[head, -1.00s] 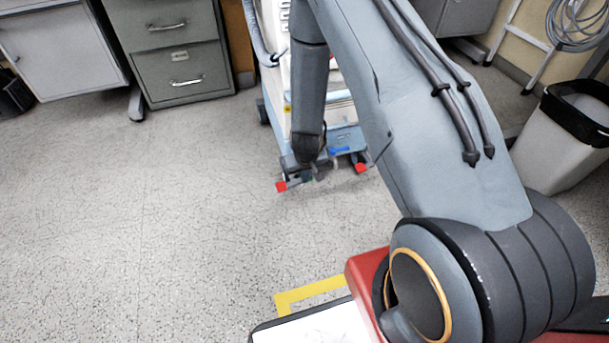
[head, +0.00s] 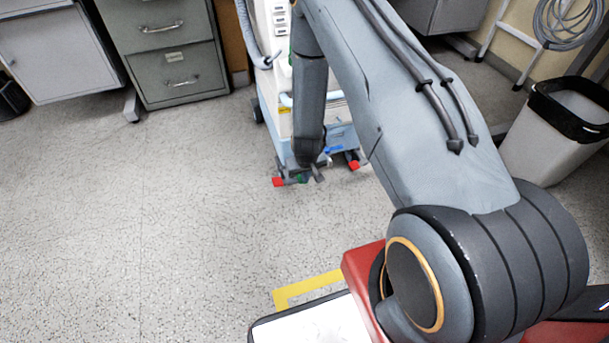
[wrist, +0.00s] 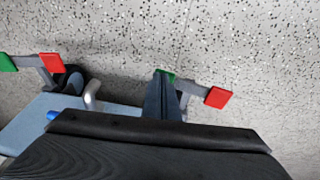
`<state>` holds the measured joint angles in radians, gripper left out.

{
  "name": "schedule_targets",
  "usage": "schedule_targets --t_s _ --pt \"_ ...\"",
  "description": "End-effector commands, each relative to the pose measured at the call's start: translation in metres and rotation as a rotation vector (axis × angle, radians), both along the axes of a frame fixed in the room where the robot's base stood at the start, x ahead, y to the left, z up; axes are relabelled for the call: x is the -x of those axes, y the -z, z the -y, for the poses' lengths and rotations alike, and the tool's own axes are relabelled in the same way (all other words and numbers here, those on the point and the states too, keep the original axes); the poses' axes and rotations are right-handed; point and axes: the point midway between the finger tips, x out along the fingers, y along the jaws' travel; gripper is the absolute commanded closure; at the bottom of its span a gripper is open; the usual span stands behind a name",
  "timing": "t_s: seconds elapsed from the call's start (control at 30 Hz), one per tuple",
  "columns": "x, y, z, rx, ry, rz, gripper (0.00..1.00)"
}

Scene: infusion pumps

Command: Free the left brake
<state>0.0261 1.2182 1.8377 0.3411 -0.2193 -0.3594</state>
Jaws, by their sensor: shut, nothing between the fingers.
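The left brake is a pedal bar with a red end (head: 278,182) and a green end (head: 302,179), low on the cart's front left in the head view. In the wrist view its red end (wrist: 217,97) is at right, and its green end (wrist: 166,74) shows at the fingertips. My gripper (wrist: 166,86) is shut and empty, its tips over or against the green end; contact cannot be told. The fingers hide part of the bar. In the head view my arm mostly hides the gripper.
The right brake's red end (head: 353,165) shows in the head view; its green end (wrist: 8,62) shows in the wrist view. The pump cart (head: 282,105) stands behind my arm. A waste bin (head: 550,145) is at right. The floor at left is clear.

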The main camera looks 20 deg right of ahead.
Motion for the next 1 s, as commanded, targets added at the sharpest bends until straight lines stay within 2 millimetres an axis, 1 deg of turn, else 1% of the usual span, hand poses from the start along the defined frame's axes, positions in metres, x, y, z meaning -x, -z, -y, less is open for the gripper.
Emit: schedule_targets --t_s 0.43,0.57,0.67,0.77,0.9,1.0 --pt "0.0 0.0 0.001 0.0 0.001 0.0 1.0" --pt "0.0 -0.004 0.001 0.0 0.001 0.0 1.0" --pt "0.0 -0.013 0.003 -0.001 0.002 0.0 1.0" --pt "0.0 -0.026 0.006 -0.001 0.002 0.001 1.0" --pt "0.001 -0.047 0.011 0.0 0.002 0.002 1.0" --pt "0.008 -0.068 0.02 0.0 0.003 0.002 1.0"
